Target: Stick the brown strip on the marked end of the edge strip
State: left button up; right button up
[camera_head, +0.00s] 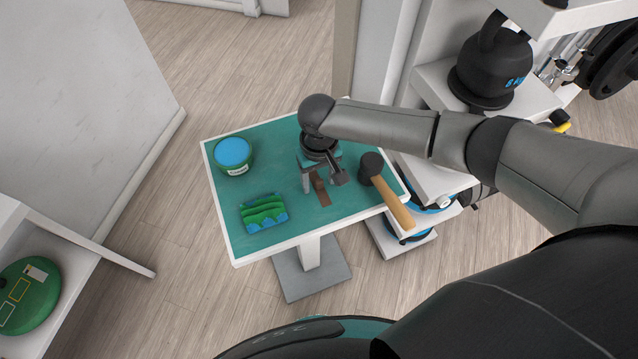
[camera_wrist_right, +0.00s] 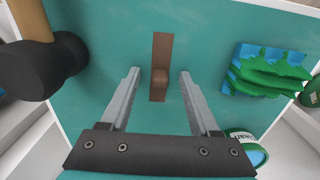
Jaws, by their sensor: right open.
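The brown strip (camera_head: 320,190) lies on the green table top. In the right wrist view the brown strip (camera_wrist_right: 160,47) runs lengthwise away from me, with a small raised brown block on it. My right gripper (camera_head: 322,181) is over the strip, pointing down. In the right wrist view my right gripper (camera_wrist_right: 160,74) is open, with one finger on each side of the strip, both apart from it. Nothing is between the fingers in a grip. I cannot pick out the edge strip or its marked end. My left gripper is out of view.
On the table (camera_head: 296,213) are a mallet (camera_head: 395,200) right of the gripper, a green-and-blue wavy block (camera_head: 263,213), and a blue-lidded green tub (camera_head: 233,155). A shelf rack with a black kettlebell (camera_head: 492,70) stands right. Bare table lies between block and strip.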

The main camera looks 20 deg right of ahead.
jog(key=shift+c, duration=0.2)
grip_shut()
dwell(0.3)
